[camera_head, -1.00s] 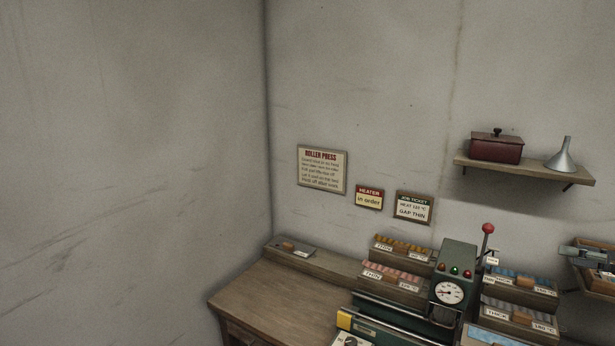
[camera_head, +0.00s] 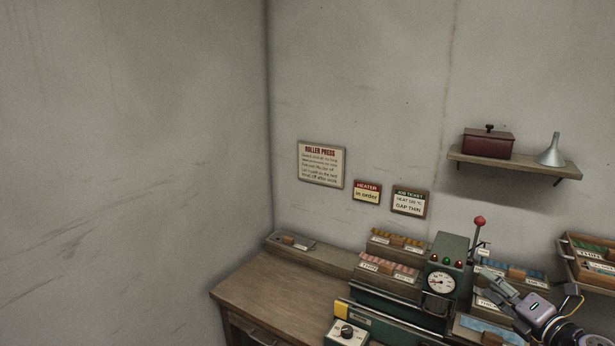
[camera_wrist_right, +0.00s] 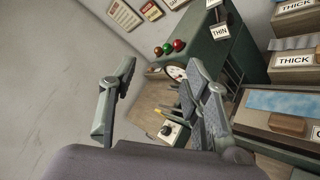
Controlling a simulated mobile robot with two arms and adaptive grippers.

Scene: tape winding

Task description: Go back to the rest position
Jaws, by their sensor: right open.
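My right gripper (camera_head: 492,292) is open in the head view, in front of and to the right of the green roller press (camera_head: 452,251). In the right wrist view its two fingers (camera_wrist_right: 163,88) are spread, with nothing between them that they touch. The press (camera_wrist_right: 235,55), with its lights and round dial, shows beyond the fingers. My left gripper is not in view.
A wooden bench (camera_head: 275,292) carries the press, card racks (camera_head: 387,272) marked THIN and a control box with a knob (camera_head: 347,334). A red-knobbed lever (camera_head: 478,226) stands up at the press. A wall shelf (camera_head: 515,166) and a tilted crate (camera_head: 590,262) are at right.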

